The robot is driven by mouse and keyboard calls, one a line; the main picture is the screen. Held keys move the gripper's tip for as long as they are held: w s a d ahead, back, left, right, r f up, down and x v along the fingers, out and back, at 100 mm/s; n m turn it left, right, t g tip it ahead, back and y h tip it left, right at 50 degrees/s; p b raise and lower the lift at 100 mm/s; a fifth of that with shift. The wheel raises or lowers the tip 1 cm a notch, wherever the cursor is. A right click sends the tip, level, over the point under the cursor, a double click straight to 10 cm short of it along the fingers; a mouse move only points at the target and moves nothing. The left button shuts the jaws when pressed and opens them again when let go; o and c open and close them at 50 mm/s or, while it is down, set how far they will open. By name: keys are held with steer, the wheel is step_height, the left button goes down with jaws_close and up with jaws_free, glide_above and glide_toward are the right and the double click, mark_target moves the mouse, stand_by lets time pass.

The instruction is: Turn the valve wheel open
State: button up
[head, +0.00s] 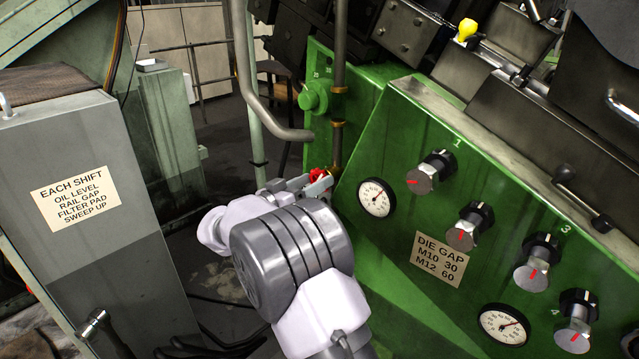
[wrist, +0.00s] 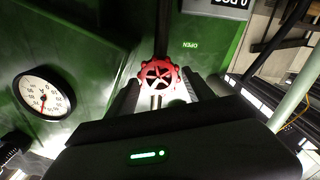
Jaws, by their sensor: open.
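The red valve wheel (wrist: 159,76) is small and spoked, on a dark vertical pipe against the green machine. In the wrist view it sits between and just beyond the tips of my gripper (wrist: 160,92), whose fingers are apart on its two sides. I cannot tell whether the fingers touch the rim. In the head view the wheel (head: 317,175) is partly hidden by my gripper (head: 318,186) at the foot of the brass-fitted pipe. An OPEN label (wrist: 190,45) is on the green face beside the wheel, upside down in the wrist view.
A round gauge (head: 376,197) and a panel with several knobs (head: 432,171) are right of the wheel. A grey bent pipe (head: 262,112) comes down close to its left. A grey cabinet (head: 125,215) stands at left.

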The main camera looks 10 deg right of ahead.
steer(key=shift+x, duration=1.3)
steer(key=c, duration=1.1)
